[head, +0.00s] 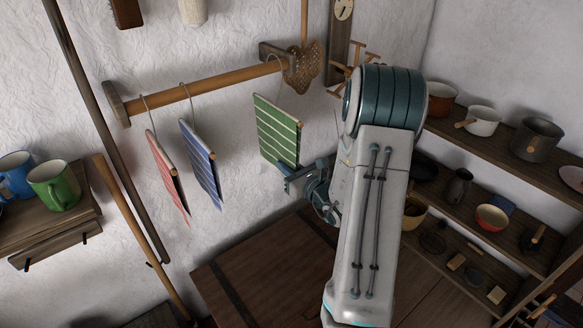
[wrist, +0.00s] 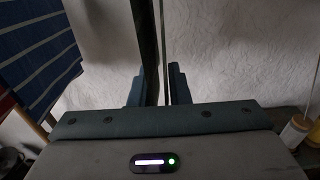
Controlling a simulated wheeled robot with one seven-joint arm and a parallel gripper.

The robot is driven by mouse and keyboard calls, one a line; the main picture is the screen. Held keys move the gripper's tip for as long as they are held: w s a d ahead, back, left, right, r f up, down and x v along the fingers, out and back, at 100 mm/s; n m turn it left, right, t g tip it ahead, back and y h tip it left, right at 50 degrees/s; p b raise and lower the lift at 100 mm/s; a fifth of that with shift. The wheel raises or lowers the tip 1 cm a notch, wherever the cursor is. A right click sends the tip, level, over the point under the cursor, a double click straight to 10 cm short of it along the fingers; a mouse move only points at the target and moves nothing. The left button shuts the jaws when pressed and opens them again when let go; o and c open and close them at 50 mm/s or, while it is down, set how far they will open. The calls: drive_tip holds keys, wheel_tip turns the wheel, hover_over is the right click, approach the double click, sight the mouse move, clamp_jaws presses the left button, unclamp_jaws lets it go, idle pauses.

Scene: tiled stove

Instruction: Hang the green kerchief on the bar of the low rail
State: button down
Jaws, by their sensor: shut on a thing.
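The green kerchief (head: 277,133), with pale stripes, hangs from a thin wire hook near the right end of the wooden bar (head: 205,88) of the rail. The hook's top overlaps the bar in the head view; I cannot tell whether its weight rests there. My gripper (head: 287,168) is at the kerchief's lower right edge and shut on it. In the wrist view the kerchief shows nearly edge-on as a dark strip (wrist: 150,50) between the fingers (wrist: 155,88). The part inside the jaws is hidden.
A red kerchief (head: 168,175) and a blue kerchief (head: 201,163) hang further left on the bar; the blue one also shows in the wrist view (wrist: 38,50). Bare bar lies between blue and green. A perforated wooden piece (head: 306,68) hangs by the bar's right end. Shelves with pots (head: 483,121) stand right.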

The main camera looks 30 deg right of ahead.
sight(275, 163)
drive_tip(key=shift+w+a+r+p, duration=0.1)
drive_tip(key=shift+w+a+p, duration=0.1)
drive_tip(key=shift+w, duration=0.8)
drive_tip(key=shift+w+a+f+p, duration=0.1)
drive_tip(key=shift+w+a+p, duration=0.1)
drive_tip(key=shift+w, duration=0.85)
drive_tip(key=shift+w+a+r+p, duration=0.1)
drive_tip(key=shift+w+a+p, duration=0.1)
drive_tip(key=shift+w, duration=0.8)
drive_tip(key=shift+w+f+b, duration=0.1)
drive_tip(key=shift+f+b, duration=1.3)
drive_tip(key=shift+f, duration=0.15)
drive_tip(key=c, duration=1.3)
unclamp_jaws()
